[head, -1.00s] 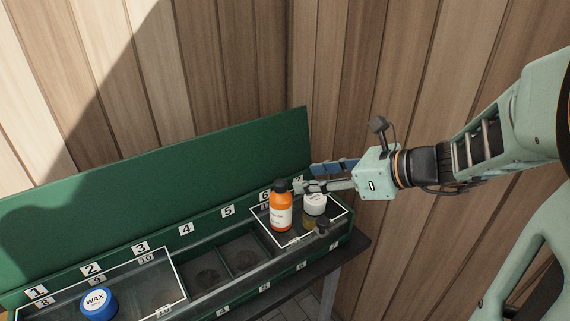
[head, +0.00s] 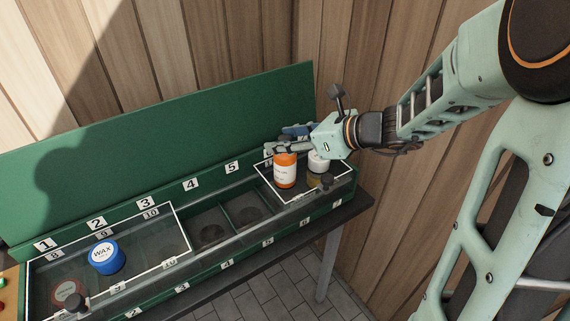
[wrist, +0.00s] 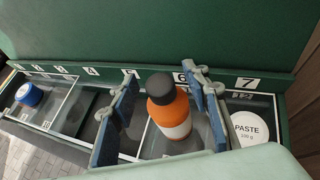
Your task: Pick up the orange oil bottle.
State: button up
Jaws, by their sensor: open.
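The orange oil bottle (head: 285,173) has a dark cap and a white label. It stands upright on the right clear, white-framed panel of the green box, and also shows in the wrist view (wrist: 170,112). My gripper (head: 288,144) is open at the bottle's cap. In the wrist view, the blue-padded fingers (wrist: 162,114) are on either side of the bottle, with visible gaps; the right finger is nearer. In the head view, the fingers partly hide the cap.
A white paste jar (wrist: 249,128) stands close to the right of the bottle, near the right finger. A blue wax tin (head: 106,257) sits on the left clear panel. The green box (head: 225,199) has open middle compartments and a tall raised green back (head: 170,145).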

grip_shut()
jog(key=shift+r, duration=0.1)
dwell(0.5)
